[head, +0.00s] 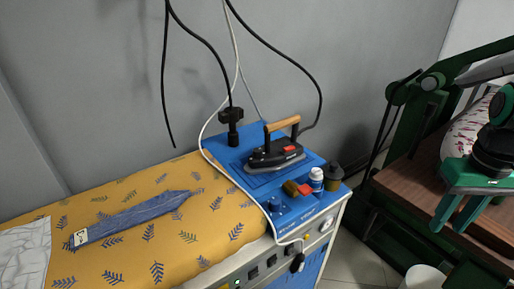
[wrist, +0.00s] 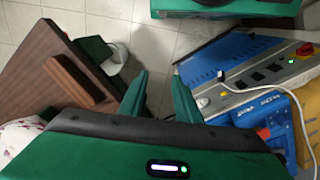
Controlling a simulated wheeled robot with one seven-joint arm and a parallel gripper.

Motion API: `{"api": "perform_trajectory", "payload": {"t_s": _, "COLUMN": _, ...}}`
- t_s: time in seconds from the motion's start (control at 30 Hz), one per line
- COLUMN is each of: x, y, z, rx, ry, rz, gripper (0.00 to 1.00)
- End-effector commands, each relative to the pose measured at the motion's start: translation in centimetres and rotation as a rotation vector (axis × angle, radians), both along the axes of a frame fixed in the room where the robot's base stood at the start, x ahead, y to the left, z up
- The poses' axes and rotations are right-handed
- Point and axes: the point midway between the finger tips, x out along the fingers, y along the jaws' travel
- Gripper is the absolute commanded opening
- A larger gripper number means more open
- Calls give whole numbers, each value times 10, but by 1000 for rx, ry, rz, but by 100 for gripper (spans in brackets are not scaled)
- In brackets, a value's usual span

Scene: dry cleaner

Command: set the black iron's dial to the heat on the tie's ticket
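The black iron (head: 272,155) with a wooden handle rests on a blue pad at the back right of the ironing table in the head view. A red part shows on its side; I cannot make out a dial or its setting. The blue tie (head: 138,215) lies flat on the yellow leaf-patterned cover. Its small white ticket (head: 81,238) is at the tie's left end, its marks too small to read. My gripper (head: 456,212) is off to the right, well apart from the iron. The wrist view shows its two green fingers (wrist: 160,92) apart with nothing between them.
Small bottles and pots, including a white bottle (head: 316,178), stand in front of the iron. Black cables and a white cord hang above the table. A green-framed stand with a brown wooden top (head: 400,188) is at the right. A white cloth (head: 25,250) lies far left.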

Motion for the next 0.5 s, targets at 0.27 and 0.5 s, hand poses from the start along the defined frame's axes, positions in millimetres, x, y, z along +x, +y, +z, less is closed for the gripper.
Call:
{"api": "perform_trajectory", "payload": {"t_s": 0.27, "x": 115, "y": 50, "z": 32, "rx": -115, "ry": -7, "rz": 853, "gripper": 30}}
{"api": "perform_trajectory", "payload": {"t_s": 0.5, "x": 199, "y": 138, "z": 52, "rx": -237, "ry": 10, "rz": 1591, "gripper": 30}}
